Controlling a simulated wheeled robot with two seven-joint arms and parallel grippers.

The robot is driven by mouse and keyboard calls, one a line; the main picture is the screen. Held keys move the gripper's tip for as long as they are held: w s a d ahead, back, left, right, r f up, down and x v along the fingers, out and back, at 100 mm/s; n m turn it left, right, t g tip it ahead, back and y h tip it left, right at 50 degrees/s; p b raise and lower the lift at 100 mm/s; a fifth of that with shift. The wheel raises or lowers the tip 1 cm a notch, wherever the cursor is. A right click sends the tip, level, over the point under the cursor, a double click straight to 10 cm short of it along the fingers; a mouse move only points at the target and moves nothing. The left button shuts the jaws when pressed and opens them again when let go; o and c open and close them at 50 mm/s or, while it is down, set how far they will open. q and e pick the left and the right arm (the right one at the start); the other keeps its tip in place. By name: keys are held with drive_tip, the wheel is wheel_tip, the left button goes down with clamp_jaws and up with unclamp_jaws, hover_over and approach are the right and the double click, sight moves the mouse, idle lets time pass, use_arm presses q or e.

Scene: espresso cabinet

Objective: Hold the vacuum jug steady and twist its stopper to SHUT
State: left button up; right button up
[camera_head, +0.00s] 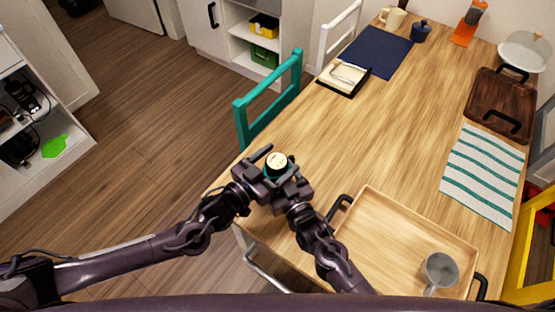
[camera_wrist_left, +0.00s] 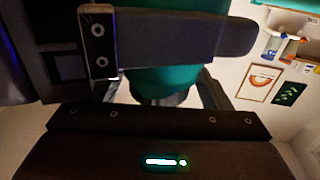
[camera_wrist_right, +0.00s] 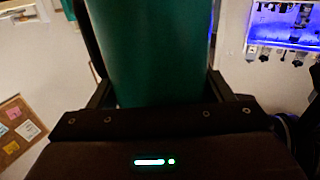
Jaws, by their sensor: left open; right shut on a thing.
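The vacuum jug (camera_head: 268,172) is teal green with a round cream top, the stopper (camera_head: 277,160), carrying a small dark mark too small to read. It stands near the table's near left corner. My left gripper (camera_head: 276,166) is open at the jug's upper part, with a finger to its left. In the left wrist view the green jug (camera_wrist_left: 165,85) shows between the fingers, partly behind a dark bar. My right gripper (camera_head: 291,187) is shut on the jug; its green body (camera_wrist_right: 150,50) fills the space between the fingers in the right wrist view. The jug's lower part is hidden.
A wooden tray (camera_head: 390,205) with black handles and a glass mug (camera_head: 439,270) lies right of my right arm. A teal chair (camera_head: 242,125) stands at the table's left edge. A striped cloth (camera_head: 482,175) lies farther right. The table's middle is clear.

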use_arm(q)
drive_tip(key=c, duration=1)
drive_tip(key=shift+w, duration=0.1)
drive_tip(key=shift+g, duration=0.3)
drive_tip(key=m+g+h, duration=0.3)
drive_tip(key=g, duration=0.1)
drive_tip(key=shift+w+m, duration=0.1)
drive_tip(key=shift+m, duration=0.2)
drive_tip(key=m+g+h, duration=0.1)
drive_tip(key=m+g, duration=0.1)
drive_tip(key=g, duration=0.1)
drive_tip(key=m+g+h, duration=0.1)
drive_tip(key=m+g, duration=0.1)
drive_tip(key=g, duration=0.2)
drive_tip(key=shift+d+m, duration=0.1)
drive_tip(key=shift+m, duration=0.2)
drive_tip(key=m+g, duration=0.1)
drive_tip(key=g, duration=0.1)
drive_tip(key=m+g, duration=0.2)
drive_tip(key=g, duration=0.1)
drive_tip(key=m+g+y, duration=0.1)
drive_tip(key=m+g, duration=0.1)
drive_tip(key=g, duration=0.1)
drive_tip(key=shift+s+d, duration=0.15)
drive_tip(key=shift+s, duration=0.15)
drive_tip(key=shift+f+m+g+y, duration=0.1)
drive_tip(key=shift+m+g+y, duration=1.2)
drive_tip(key=shift+m+g, duration=0.6)
drive_tip(key=shift+g+y, duration=0.3)
drive_tip(key=shift+g, duration=0.3)
